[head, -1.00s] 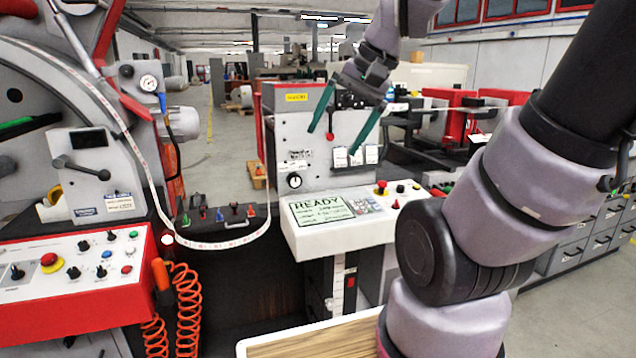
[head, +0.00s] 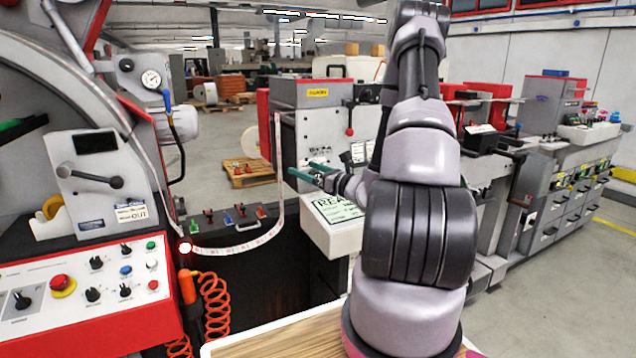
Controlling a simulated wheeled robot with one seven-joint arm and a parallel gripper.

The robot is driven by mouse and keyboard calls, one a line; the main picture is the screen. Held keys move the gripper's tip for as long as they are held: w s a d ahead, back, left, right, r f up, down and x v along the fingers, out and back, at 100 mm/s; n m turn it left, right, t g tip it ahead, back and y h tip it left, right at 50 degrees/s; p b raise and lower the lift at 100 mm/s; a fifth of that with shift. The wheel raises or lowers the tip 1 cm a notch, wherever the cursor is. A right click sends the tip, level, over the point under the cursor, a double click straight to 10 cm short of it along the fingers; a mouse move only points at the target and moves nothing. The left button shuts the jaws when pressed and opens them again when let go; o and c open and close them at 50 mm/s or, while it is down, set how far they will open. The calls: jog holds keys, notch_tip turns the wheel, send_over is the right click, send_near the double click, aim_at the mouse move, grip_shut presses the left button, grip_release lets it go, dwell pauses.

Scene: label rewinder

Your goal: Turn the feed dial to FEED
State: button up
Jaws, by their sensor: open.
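The grey cabinet (head: 316,125) with a yellow label stands in the middle. Its low front face, where a round black dial showed earlier, is now covered by my gripper (head: 300,168). My gripper's teal fingers are apart and point left, in front of that face or close to it; I cannot tell whether they touch the dial. No FEED marking is readable. The screen (head: 335,209) below starts with "REA" and is partly hidden by my arm. Black knobs (head: 22,300) also sit on the left control panel (head: 60,333), their labels too small to read.
A printed web (head: 278,150) hangs in a loop just left of the cabinet. A red-knobbed lever (head: 350,131) stands out from the cabinet. A lever box (head: 100,185) is at left. An orange coiled hose (head: 215,300) hangs below. A wooden top (head: 285,342) is in front.

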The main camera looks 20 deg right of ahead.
jog(key=d+f+m+h, duration=0.4)
jog(key=d+f+h, duration=0.1)
jog(key=d+f+m+h, duration=0.2)
jog(key=d+f, duration=0.1)
jog(key=shift+s+d+f+t, duration=0.25)
jog(key=shift+s+t, duration=0.1)
jog(key=shift+t, duration=0.05)
jog(key=shift+w+d+f+m, duration=0.1)
jog(key=shift+w+f+m, duration=0.1)
jog(key=shift+m, duration=0.1)
jog(key=w, duration=1)
jog(key=shift+w+a+r, duration=0.1)
jog(key=shift+a, duration=0.1)
jog(key=shift+c, duration=0.3)
